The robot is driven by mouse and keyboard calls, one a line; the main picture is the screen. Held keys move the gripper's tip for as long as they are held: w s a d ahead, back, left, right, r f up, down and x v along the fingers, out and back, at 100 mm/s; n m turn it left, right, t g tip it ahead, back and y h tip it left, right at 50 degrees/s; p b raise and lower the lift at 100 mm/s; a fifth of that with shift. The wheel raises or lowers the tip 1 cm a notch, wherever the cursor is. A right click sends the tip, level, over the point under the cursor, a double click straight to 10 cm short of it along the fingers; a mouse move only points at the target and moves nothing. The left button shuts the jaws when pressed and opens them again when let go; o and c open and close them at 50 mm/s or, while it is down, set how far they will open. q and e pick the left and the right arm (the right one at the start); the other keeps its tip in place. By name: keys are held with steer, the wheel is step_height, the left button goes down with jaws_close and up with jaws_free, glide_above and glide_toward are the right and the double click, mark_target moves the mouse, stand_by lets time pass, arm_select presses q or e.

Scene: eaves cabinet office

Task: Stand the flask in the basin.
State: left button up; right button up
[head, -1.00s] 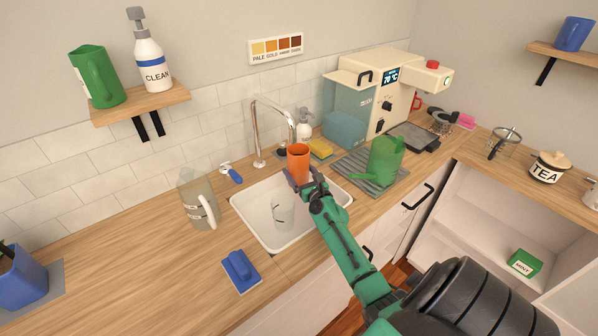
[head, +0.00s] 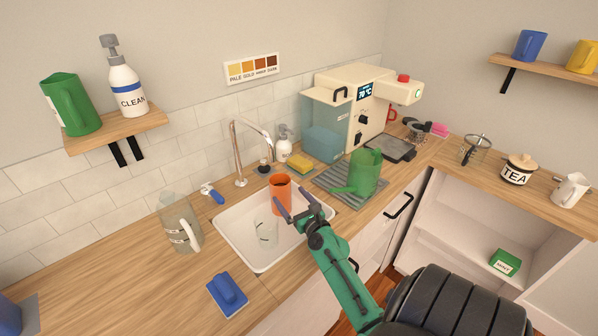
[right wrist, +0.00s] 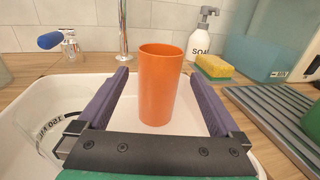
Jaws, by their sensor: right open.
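The orange flask (head: 280,193) is a plain open-topped cylinder. It stands upright inside the white basin (head: 240,250), near the back right wall. In the right wrist view the flask (right wrist: 160,85) is between my right gripper's fingers, with gaps on both sides. My right gripper (head: 291,199) is open and reaches over the basin from the front right. A clear glass beaker (head: 266,232) with markings is also in the basin, left of the gripper. The flask's lower part is partly hidden by a finger in the head view. My left gripper is not in view.
A tall tap (head: 238,155) rises behind the basin.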

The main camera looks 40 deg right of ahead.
steer(key=v, duration=0.5)
steer(key=shift+b, duration=0.3)
steer(key=shift+f, duration=0.1)
